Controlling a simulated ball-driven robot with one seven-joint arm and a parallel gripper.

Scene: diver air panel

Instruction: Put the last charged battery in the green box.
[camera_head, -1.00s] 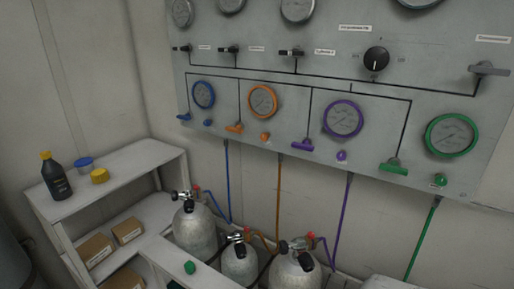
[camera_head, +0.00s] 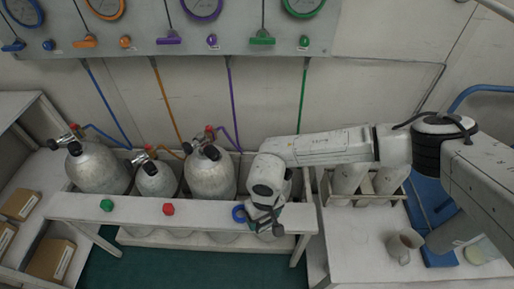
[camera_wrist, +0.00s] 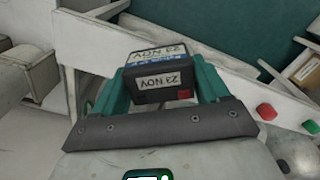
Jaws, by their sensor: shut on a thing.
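My gripper (camera_wrist: 165,95) has teal fingers and is shut on a dark battery (camera_wrist: 165,92) in the wrist view. The battery bears a white label that reads "23 NOV" upside down, a blue band and a small red patch. In the head view my gripper (camera_head: 265,222) points down at the right part of the white bench, beside a blue round piece. The battery is not clearly visible there. I cannot make out a green box in either current view.
The white bench (camera_head: 135,207) carries a green knob (camera_head: 106,205), a red knob (camera_head: 168,209) and a blue round piece (camera_head: 238,213). Grey cylinders (camera_head: 210,175) stand behind it. A mug (camera_head: 403,246) stands on the right-hand table, with a rack (camera_head: 365,199) behind it.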

